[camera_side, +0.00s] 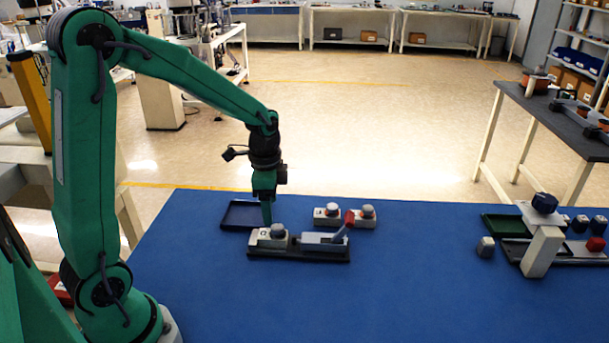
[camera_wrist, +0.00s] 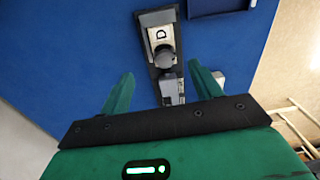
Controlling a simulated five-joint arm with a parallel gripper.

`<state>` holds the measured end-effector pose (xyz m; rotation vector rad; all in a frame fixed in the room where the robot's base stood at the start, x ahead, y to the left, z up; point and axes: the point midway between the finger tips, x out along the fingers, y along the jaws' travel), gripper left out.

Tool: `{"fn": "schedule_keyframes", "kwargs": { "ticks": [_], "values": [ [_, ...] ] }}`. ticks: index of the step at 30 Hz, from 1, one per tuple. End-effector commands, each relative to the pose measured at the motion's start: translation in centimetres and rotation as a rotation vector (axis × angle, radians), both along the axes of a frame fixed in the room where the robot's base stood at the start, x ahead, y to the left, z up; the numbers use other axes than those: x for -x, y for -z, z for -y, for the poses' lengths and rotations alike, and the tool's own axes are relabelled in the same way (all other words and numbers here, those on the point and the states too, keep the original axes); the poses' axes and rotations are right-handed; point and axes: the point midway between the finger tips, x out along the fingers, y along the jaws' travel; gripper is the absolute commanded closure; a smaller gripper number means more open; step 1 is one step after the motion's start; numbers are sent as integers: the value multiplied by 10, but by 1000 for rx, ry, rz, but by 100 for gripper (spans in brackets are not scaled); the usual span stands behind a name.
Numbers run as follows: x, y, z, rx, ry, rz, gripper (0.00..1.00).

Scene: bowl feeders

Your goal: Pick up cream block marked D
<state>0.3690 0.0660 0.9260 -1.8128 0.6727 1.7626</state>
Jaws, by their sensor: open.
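The cream block marked D (camera_side: 262,241) sits at the left end of a long dark base (camera_side: 295,255), with a dark grey round knob beside its letter. In the wrist view the block (camera_wrist: 160,36) lies at the top centre, its D showing and the grey knob (camera_wrist: 165,57) just below it. My gripper (camera_side: 267,218) points down close behind the block in the side view; the exact gap is hard to judge. In the wrist view my gripper (camera_wrist: 162,72) has its two green fingers spread apart, with nothing held between them. The knob end lies nearer the fingers than the letter.
Two more knobbed cream blocks (camera_side: 328,217) stand behind. A navy tray (camera_side: 226,226) lies behind left. A cream post (camera_side: 542,252) and green tray (camera_side: 499,229) stand right. The blue front area is clear.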

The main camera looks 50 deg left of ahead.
Motion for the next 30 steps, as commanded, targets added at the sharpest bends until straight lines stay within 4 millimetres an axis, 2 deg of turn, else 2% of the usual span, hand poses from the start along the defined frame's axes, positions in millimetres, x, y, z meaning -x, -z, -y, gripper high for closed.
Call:
{"fn": "schedule_keyframes", "kwargs": {
  "ticks": [3,14,22,30],
  "values": [
    [-5,12,-4,4,34,-22,36],
    [-6,20,-6,5,52,-32,36],
    [-6,41,-6,5,51,-32,36],
    [-6,45,-6,5,51,-32,36]
  ]
}}
